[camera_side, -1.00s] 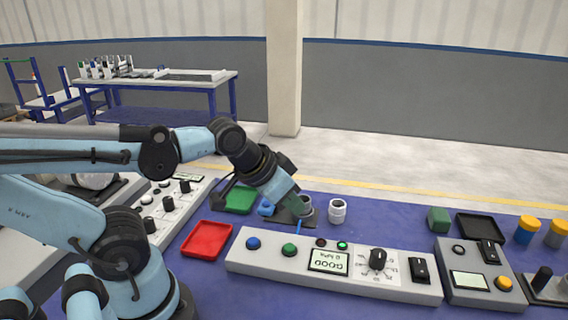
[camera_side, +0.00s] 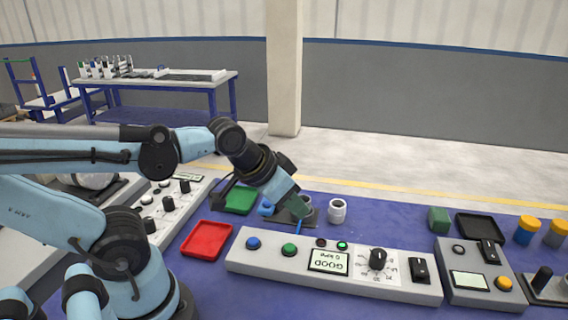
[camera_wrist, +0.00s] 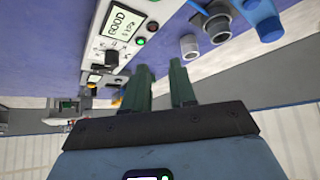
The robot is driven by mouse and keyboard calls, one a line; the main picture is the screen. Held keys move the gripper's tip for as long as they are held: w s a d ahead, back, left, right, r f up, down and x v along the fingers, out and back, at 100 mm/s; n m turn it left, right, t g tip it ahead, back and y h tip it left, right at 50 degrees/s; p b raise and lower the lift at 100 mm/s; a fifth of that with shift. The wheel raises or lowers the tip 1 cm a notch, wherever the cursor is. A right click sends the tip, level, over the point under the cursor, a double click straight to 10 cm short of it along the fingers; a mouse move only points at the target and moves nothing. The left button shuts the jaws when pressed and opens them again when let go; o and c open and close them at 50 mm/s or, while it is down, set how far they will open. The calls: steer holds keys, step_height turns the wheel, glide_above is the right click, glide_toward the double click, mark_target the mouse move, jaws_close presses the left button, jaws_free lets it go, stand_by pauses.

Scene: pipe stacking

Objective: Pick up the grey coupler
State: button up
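A short light-grey coupler (camera_side: 338,210) stands upright alone on the blue table, right of my gripper (camera_side: 303,211). It also shows in the wrist view (camera_wrist: 190,46), beyond and right of my fingertips. A darker grey ring-shaped piece (camera_wrist: 217,28) sits on a dark plate beside a blue pipe piece (camera_wrist: 262,18); in the side view my gripper partly hides it. My gripper has green fingers, spread apart with nothing between them in the wrist view (camera_wrist: 162,70). It touches neither grey piece there, and is tilted down towards the table.
A long control panel (camera_side: 345,282) with buttons and a display runs along the front. A red tray (camera_side: 207,241) and a green tray (camera_side: 240,200) lie left. A green block (camera_side: 438,220) and a black tray (camera_side: 480,228) lie right.

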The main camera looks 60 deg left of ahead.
steer(key=o, duration=0.8)
steer(key=shift+o, duration=0.2)
